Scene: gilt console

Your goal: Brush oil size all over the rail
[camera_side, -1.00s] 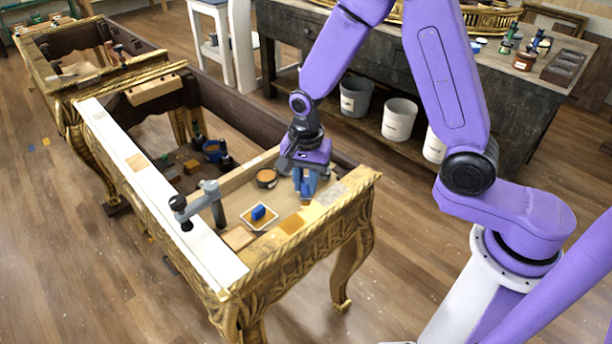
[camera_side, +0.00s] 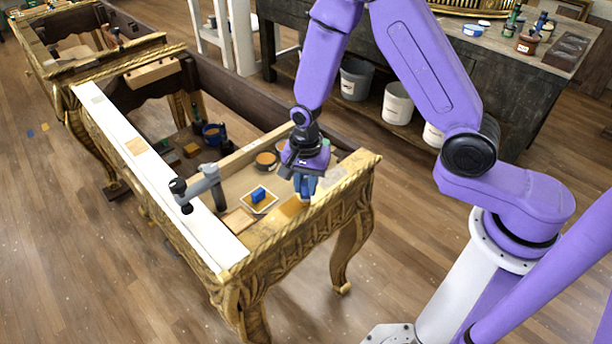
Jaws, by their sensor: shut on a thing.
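A long white rail (camera_side: 165,187) runs along the left side of the gilt console, with a tan patch on its upper face. A shorter near rail bears a gold-brown patch (camera_side: 291,206). My gripper (camera_side: 304,188) is shut, its blue fingers pointing down over the near rail, beside that patch. The thing held between the fingers is small and mostly hidden; I cannot make out a brush clearly. Whether its tip touches the rail cannot be told.
A round open tin (camera_side: 266,161) and a pale tray (camera_side: 246,202) with a blue block (camera_side: 258,194) stand inside the frame. A dark bench (camera_side: 400,60) with buckets beneath is behind.

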